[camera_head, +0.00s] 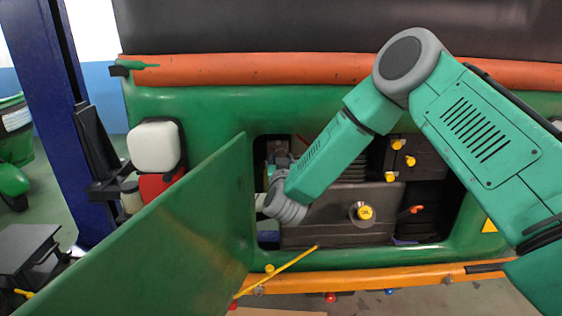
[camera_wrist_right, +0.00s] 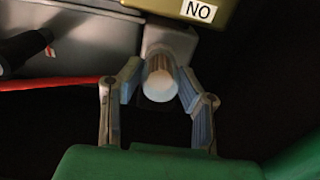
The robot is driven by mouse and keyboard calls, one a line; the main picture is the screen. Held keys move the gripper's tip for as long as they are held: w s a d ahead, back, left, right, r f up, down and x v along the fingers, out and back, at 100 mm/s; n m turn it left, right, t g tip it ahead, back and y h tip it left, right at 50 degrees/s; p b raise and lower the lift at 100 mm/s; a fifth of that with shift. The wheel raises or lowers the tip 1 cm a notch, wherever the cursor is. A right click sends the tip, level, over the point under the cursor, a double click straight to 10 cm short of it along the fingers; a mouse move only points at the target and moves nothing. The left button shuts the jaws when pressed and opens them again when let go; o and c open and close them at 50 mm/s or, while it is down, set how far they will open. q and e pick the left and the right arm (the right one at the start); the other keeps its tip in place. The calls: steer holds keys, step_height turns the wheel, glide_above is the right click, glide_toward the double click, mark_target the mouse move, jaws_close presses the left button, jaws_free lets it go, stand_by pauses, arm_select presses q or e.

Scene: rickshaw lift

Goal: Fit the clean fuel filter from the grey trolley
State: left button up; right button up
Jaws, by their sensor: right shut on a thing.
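My right arm reaches through the open hatch into the rickshaw's engine bay (camera_head: 300,240). My right gripper (camera_head: 278,165) is at the bay's left side, mostly hidden behind my own wrist. In the right wrist view its two fingers are closed on the sides of the fuel filter (camera_wrist_right: 159,86), a small cylinder with a pale round end. The filter's far end is at a light grey block (camera_wrist_right: 170,42); I cannot tell whether it is seated in it. My left gripper is not in view.
The green hatch door (camera_head: 190,225) stands open at the left. Yellow caps (camera_head: 397,145) and a dark tank (camera_head: 335,215) fill the bay. In the wrist view a red hose (camera_wrist_right: 55,84) and a box labelled "NO" (camera_wrist_right: 198,11) are close by. A dark trolley (camera_head: 25,245) stands far left.

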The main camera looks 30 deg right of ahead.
steer(key=shift+w+a+r, duration=0.15)
steer(key=shift+a, duration=0.3)
steer(key=shift+w+d, duration=0.25)
steer(key=shift+w, duration=0.05)
stand_by(0.9)
